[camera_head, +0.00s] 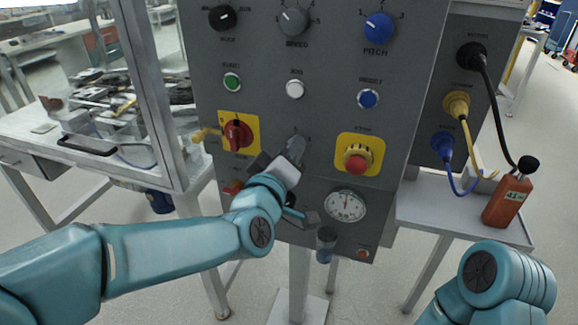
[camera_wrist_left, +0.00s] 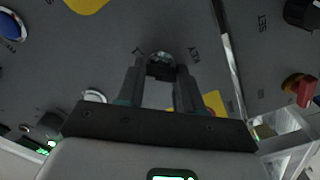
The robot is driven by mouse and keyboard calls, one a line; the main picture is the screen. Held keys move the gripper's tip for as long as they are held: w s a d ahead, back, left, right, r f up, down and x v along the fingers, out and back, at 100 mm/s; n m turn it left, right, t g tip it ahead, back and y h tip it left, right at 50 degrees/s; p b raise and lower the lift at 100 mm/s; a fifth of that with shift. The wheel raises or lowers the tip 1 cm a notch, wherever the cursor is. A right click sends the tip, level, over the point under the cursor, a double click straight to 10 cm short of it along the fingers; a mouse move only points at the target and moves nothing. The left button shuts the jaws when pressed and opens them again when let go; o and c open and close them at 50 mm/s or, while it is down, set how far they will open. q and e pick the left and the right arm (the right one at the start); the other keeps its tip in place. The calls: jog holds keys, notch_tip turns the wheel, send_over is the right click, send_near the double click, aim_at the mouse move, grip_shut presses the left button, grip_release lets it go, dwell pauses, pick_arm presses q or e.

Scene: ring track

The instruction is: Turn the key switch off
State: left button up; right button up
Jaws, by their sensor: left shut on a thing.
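The key switch (camera_wrist_left: 162,56) is a small round metallic lock on the grey panel (camera_wrist_left: 110,50), with a KEY label beside it in the left wrist view. My left gripper (camera_wrist_left: 160,72) has its two dark fingers on either side of the key at the lock, shut on it. In the head view, my left gripper (camera_head: 291,153) reaches the panel between the red rotary switch and the red mushroom button, and it hides the key. The key's exact angle cannot be made out. Only part of my right arm shows at the lower right; its gripper is out of view.
The red rotary switch (camera_head: 237,136) is left of my gripper, and the red mushroom button (camera_head: 356,160) is right. A gauge (camera_head: 345,205) sits below right.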

pick_arm(q)
jog(key=shift+f+n+b, duration=0.2)
jog(key=shift+n+b, duration=3.7)
jog(key=shift+n, duration=0.2)
jog(key=o, duration=1)
jog(key=shift+r, duration=0.1)
jog(key=shift+o, duration=0.2)
jog(key=p+v, duration=0.1)
jog(key=v, duration=1.5)
jog(key=shift+p, duration=0.3)
jog(key=shift+s+a, duration=0.1)
jog(key=shift+a, duration=0.05)
